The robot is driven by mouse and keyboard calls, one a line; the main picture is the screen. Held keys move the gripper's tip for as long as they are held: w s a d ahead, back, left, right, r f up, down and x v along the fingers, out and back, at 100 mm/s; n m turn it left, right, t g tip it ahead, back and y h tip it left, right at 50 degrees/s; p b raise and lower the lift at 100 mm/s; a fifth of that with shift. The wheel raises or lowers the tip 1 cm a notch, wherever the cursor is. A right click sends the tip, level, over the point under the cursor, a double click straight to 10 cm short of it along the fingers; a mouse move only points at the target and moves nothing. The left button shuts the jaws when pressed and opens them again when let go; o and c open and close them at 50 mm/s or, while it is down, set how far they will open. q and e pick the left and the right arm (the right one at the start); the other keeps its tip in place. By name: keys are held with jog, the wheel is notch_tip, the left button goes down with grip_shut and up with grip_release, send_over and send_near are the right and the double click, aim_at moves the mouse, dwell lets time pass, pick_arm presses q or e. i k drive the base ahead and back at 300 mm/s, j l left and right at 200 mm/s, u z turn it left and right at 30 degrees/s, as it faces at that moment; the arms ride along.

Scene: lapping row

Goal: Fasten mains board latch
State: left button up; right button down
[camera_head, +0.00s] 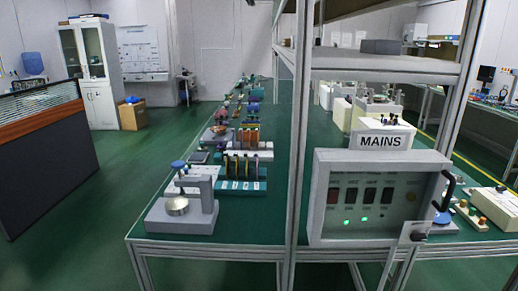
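The mains board (322,197) is a grey box with a framed, see-through front, mounted at the right on the shelf frame. A MAINS sign (382,142) stands above it. Dark switches and two lit green lamps (364,219) show inside. A black curved handle (448,190) is at its right edge. A small grey latch-like part (415,232) with a dark tip sits at its lower right corner. I cannot tell whether it is fastened, or whether the cover is fully closed. Neither of my grippers is in view.
A long green-topped bench (240,228) runs away from me, with a grey press-like device (180,216) at its near end and several tools behind. Metal uprights (299,130) and shelves (385,64) frame the board. The floor (95,215) at left is clear up to a dark partition (40,150).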

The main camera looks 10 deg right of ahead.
aim_at(415, 235)
jog(key=l+z, duration=0.1)
jog(key=z, duration=1.25)
